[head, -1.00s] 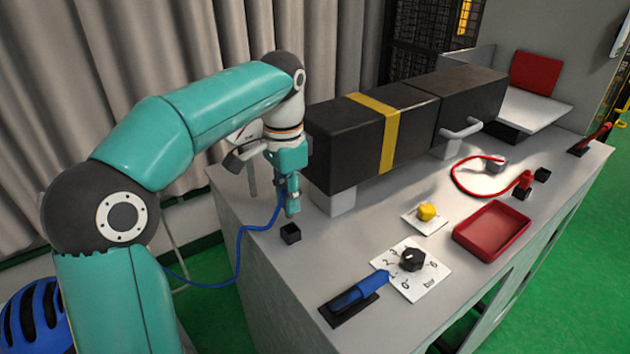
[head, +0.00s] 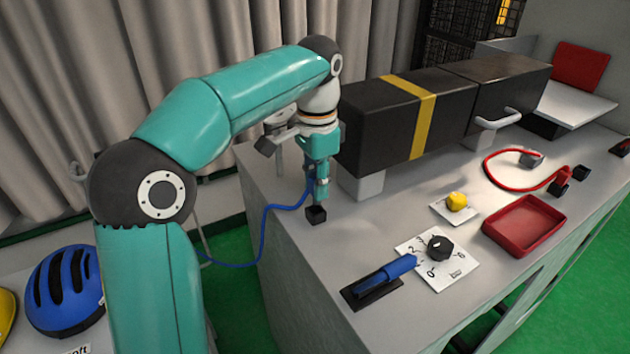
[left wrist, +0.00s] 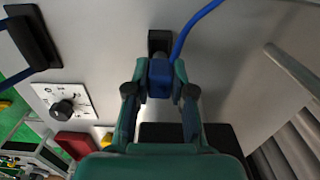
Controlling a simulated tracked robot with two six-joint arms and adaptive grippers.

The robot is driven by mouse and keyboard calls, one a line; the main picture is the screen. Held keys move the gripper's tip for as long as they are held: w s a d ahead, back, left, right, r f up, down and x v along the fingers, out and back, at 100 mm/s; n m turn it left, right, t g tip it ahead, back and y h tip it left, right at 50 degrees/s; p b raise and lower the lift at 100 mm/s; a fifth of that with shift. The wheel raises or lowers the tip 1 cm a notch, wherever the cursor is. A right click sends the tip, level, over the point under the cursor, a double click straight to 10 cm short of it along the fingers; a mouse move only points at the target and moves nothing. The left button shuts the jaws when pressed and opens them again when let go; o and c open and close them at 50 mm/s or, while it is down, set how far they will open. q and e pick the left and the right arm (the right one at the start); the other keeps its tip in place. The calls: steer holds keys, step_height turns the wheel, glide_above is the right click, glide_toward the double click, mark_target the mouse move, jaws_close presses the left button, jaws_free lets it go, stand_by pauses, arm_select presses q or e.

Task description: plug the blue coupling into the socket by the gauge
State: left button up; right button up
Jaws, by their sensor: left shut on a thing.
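My left gripper (head: 321,192) is shut on the blue coupling (left wrist: 160,79), whose blue hose trails away. In the head view the coupling is mostly hidden by the fingers. The socket (head: 316,215), a small black block on the bench, is right at the fingertips in the head view. In the left wrist view the socket (left wrist: 160,42) lies just beyond the coupling, in line with it. I cannot tell whether the coupling touches or enters it. The gauge (head: 282,117) on its post is partly hidden behind my left wrist. My right gripper is not in view.
A long black box with a yellow band (head: 410,115) stands close right of the gripper. In front are a blue-handled lever (head: 385,275), a black dial (head: 440,247), a yellow knob (head: 457,201) and a red tray (head: 525,224). A red hose (head: 520,183) lies behind the tray.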

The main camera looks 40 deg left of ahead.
mark_target(316, 204)
arm_select(q)
steer(key=shift+s+f, duration=0.15)
steer(key=shift+f, duration=0.1)
steer(key=shift+f, duration=0.25)
steer(key=shift+f+b, duration=0.95)
steer(key=shift+f, duration=0.3)
steer(key=shift+f, duration=0.15)
steer(key=o, duration=0.9)
steer(key=shift+o, duration=0.2)
steer(key=shift+r, duration=3.65)
